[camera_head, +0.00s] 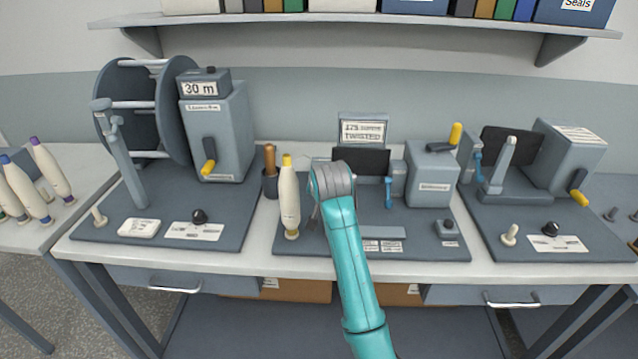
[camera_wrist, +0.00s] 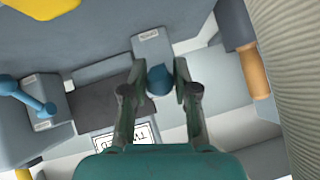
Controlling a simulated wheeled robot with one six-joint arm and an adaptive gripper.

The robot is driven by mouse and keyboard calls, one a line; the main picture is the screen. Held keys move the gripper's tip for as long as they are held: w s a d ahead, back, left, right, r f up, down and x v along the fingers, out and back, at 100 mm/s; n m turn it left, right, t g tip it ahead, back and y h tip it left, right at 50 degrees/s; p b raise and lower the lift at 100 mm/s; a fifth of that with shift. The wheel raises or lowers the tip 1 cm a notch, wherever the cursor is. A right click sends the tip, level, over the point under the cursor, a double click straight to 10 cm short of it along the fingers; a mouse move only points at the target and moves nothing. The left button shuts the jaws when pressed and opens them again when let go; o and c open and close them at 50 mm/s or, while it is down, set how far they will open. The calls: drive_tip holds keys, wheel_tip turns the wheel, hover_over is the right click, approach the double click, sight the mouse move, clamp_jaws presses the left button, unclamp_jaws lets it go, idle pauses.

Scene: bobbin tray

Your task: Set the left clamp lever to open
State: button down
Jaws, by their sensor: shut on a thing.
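The left clamp lever shows in the wrist view as a round blue knob (camera_wrist: 159,80) between the two fingers of my gripper (camera_wrist: 160,76), which is shut on it. The knob faces the camera, so the lever's shaft and its angle are hidden. In the head view my wrist and arm cover this lever. The right clamp lever (camera_head: 388,192), also blue, stands clear on the right side of the middle station, pointing down; it also shows at the left of the wrist view (camera_wrist: 32,97).
A cream bobbin with a yellow tip (camera_head: 289,200) and a cup with a wooden-handled tool (camera_head: 270,175) stand left of my gripper. A dark screen (camera_head: 361,161) and the sign (camera_head: 363,131) are behind. A grey box with a yellow-handled crank (camera_head: 430,172) stands right.

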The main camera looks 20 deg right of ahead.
drive_tip(key=shift+s+f+t+h, duration=0.1)
drive_tip(key=shift+f+t+h, duration=0.3)
drive_tip(key=shift+f+t, duration=0.7)
drive_tip(key=shift+r, duration=0.2)
drive_tip(key=c, duration=0.9)
unclamp_jaws()
drive_tip(key=shift+o, duration=0.2)
drive_tip(key=v, duration=1.2)
drive_tip(key=shift+f, duration=0.25)
drive_tip(key=shift+s, duration=0.2)
